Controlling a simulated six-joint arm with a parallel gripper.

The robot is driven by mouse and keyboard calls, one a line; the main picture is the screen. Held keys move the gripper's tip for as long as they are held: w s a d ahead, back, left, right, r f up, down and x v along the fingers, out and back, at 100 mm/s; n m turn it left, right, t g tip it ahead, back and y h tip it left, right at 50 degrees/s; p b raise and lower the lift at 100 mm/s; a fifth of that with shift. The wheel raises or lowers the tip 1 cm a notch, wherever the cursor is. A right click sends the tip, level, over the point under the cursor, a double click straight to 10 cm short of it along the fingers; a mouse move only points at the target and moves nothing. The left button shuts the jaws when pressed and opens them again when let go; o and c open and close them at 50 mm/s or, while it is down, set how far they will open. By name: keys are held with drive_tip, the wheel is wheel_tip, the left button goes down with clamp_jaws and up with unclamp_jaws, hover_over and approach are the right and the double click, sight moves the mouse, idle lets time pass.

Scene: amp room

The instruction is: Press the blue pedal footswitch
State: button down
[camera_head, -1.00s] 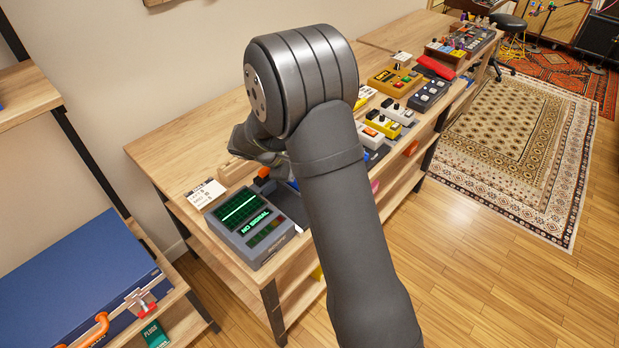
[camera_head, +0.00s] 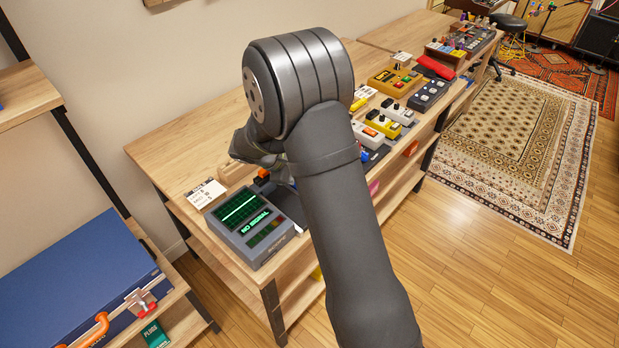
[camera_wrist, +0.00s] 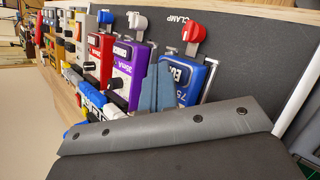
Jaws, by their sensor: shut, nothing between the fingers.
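The blue pedal (camera_wrist: 188,82) is at the right end of a row of pedals in the wrist view, on a dark mat marked CLAMP. A red-topped clamp (camera_wrist: 193,34) stands at its far end. Its near end, where a footswitch could be, is hidden behind my gripper. My gripper (camera_wrist: 157,88) shows as grey-blue fingertips, closed together and empty, in front of the pedal's left edge; I cannot tell whether they touch it. In the head view my arm hides the fingertips and most of this pedal.
A purple pedal (camera_wrist: 123,66) and a red pedal (camera_wrist: 99,56) stand close on the left. In the head view a tester with a lit green screen (camera_head: 246,222) sits at the bench's near end, beside a small card (camera_head: 206,194).

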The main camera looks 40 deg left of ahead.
drive_tip(key=shift+f, duration=0.3)
idle(0.4)
drive_tip(key=shift+r, duration=0.9)
drive_tip(key=shift+r, duration=0.1)
drive_tip(key=shift+r, duration=2.4)
drive_tip(key=shift+f, duration=0.1)
wheel_tip(320, 180, up, 4)
drive_tip(key=shift+f, duration=0.1)
